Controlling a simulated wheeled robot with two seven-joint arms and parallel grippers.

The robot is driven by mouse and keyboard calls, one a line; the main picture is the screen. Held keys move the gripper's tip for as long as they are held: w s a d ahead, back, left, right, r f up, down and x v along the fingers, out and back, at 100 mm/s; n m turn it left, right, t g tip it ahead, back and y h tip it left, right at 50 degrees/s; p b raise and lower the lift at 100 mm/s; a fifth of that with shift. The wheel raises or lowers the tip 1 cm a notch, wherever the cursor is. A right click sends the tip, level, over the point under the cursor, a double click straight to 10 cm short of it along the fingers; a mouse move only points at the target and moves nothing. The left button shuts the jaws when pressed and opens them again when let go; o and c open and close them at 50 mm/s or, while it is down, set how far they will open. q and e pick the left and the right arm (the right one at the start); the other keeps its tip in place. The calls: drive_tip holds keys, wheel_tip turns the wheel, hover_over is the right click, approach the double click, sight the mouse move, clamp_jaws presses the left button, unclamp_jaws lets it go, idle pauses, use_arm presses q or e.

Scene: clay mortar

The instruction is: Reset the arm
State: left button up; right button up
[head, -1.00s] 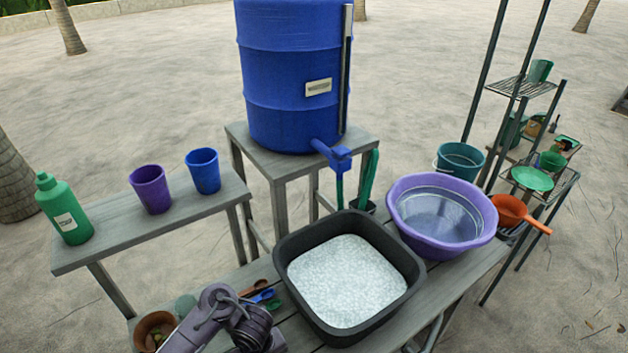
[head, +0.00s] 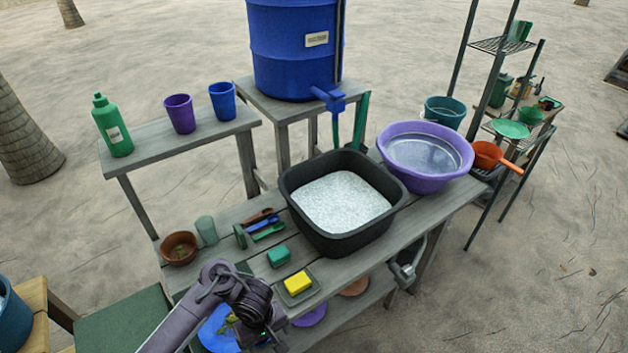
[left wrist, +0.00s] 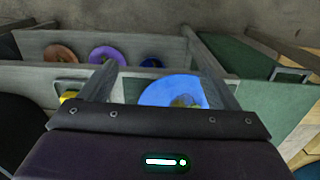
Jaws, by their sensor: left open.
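The left wrist view shows the dark gripper body across the bottom, with nothing held. Beyond it are the bench's lower shelf and a blue round item (left wrist: 172,92). My right gripper is in neither view.
A green board (head: 125,320) is at bottom left. A rack (head: 497,80) stands right.

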use_arm(q)
drive_tip(key=s+d+f+m+h+b, duration=0.1)
drive_tip(key=s+f+m+h+b, duration=0.3)
drive_tip(key=f, duration=0.9)
drive_tip(key=s+f+n+b, duration=0.15)
drive_tip(key=s+f, duration=0.45)
drive_tip(key=f, duration=0.6)
drive_tip(key=s+a+f+m+y+b, duration=0.2)
drive_tip(key=s+a+f, duration=0.4)
drive_tip(key=s, duration=0.3)
drive_tip(key=s+a+f+m+t+y+b, duration=0.1)
drive_tip(key=s+a+f+m, duration=0.3)
drive_tip(key=s+f, duration=0.5)
drive_tip(key=a+y+b, duration=0.1)
drive_tip(key=a, duration=0.1)
drive_tip(key=shift+s+a, duration=0.35)
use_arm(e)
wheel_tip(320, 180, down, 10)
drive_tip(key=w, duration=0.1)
use_arm(q)
drive_tip(key=shift+m, duration=0.25)
